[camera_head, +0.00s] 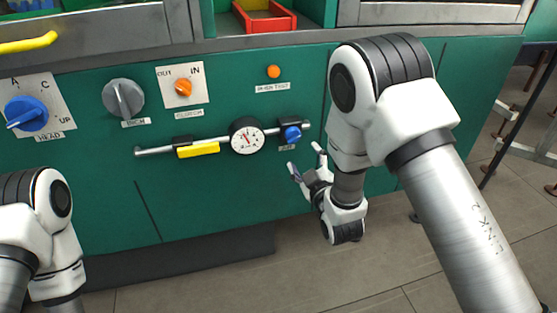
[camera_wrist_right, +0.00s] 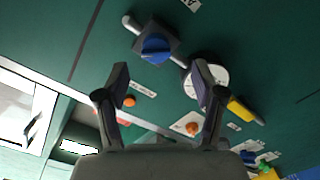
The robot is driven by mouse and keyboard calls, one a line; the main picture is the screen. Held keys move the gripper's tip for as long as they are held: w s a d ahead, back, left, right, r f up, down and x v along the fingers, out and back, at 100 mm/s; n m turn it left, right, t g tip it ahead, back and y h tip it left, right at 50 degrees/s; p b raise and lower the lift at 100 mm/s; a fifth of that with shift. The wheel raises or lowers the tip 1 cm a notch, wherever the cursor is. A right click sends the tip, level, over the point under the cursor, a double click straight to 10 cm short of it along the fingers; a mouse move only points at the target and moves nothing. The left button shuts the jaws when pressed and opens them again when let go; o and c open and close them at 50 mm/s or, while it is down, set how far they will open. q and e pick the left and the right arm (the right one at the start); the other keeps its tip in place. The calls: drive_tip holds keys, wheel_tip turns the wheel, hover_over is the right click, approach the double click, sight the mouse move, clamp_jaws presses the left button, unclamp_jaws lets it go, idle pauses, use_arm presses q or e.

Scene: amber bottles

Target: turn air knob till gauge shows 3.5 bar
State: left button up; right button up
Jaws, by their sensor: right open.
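The air knob (camera_head: 291,133) is a blue knob on a dark block on the pipe across the green panel. It also shows in the right wrist view (camera_wrist_right: 156,49), beyond the fingers. The round white gauge (camera_head: 247,137) with a red needle sits on the pipe left of the knob; its reading is too small to tell. It shows partly behind a finger in the right wrist view (camera_wrist_right: 218,78). My right gripper (camera_head: 304,162) is open and empty, below and right of the knob and apart from it. My left arm is at the lower left; its gripper is out of view.
A yellow handle (camera_head: 198,150) lies on the pipe left of the gauge. Another blue knob (camera_head: 27,114), a grey knob (camera_head: 123,98), an orange selector (camera_head: 183,88) and an orange button (camera_head: 273,72) are above. Floor is clear below the panel.

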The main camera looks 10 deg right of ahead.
sight(296, 140)
drive_tip(key=w, duration=0.5)
drive_tip(key=w+r, duration=0.1)
drive_tip(key=w, duration=0.1)
drive_tip(key=shift+w+a+b, duration=0.2)
drive_tip(key=shift+w+b, duration=0.05)
drive_tip(key=shift+b, duration=0.05)
drive_tip(key=shift+s, duration=0.1)
drive_tip(key=c, duration=1.2)
